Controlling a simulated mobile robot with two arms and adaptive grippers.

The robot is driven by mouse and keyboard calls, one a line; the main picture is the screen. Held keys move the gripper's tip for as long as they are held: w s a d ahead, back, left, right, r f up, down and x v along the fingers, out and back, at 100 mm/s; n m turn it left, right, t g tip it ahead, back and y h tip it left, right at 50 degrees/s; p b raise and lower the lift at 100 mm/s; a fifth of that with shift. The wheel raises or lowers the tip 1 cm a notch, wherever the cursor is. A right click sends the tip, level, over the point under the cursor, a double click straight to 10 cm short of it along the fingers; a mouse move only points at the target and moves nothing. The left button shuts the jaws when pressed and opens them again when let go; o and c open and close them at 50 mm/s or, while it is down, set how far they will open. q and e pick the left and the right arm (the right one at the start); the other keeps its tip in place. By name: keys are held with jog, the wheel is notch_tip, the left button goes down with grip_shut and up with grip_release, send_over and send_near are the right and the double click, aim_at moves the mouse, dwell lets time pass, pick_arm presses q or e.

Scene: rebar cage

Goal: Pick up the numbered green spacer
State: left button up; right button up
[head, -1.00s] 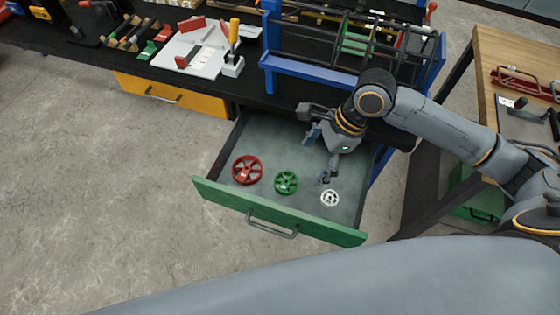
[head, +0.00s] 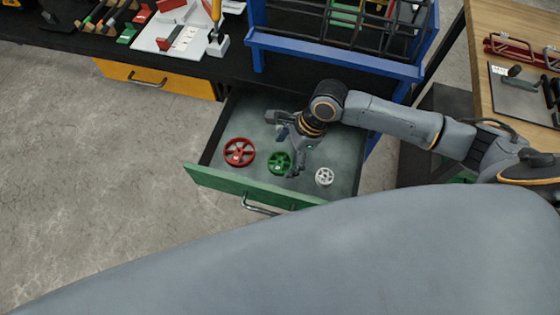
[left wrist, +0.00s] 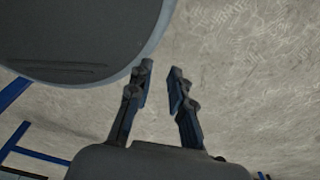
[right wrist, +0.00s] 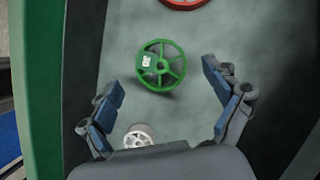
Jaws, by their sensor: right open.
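The green spacer (head: 277,162) is a spoked wheel lying in the open drawer, between a red and a white wheel. In the right wrist view the green spacer (right wrist: 161,66) shows a pale number tag on its left side. My right gripper (head: 288,152) is over the drawer, close to the green spacer and partly overlapping it in the head view. In the right wrist view my right gripper (right wrist: 160,108) is open and empty, with the green spacer beyond its fingertips. My left gripper (left wrist: 160,70) is open and empty above the concrete floor, seen in the left wrist view.
The red wheel (head: 239,151) and white wheel (head: 324,176) lie either side in the drawer. The green drawer front (head: 235,185) is at the near edge. A blue rack (head: 330,48) with dark bars stands on the bench behind.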

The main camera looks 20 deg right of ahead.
aim_at(280, 164)
jog(key=shift+a+f, duration=0.25)
jog(key=shift+f, duration=0.45)
jog(key=shift+w+a+f, duration=0.1)
jog(key=shift+a+f, duration=0.1)
jog(key=shift+f, duration=0.3)
jog(key=shift+c, duration=1.2)
jog(key=c, duration=0.8)
pick_arm(q)
jog(key=shift+s, duration=0.5)
pick_arm(e)
jog(key=shift+r, duration=0.15)
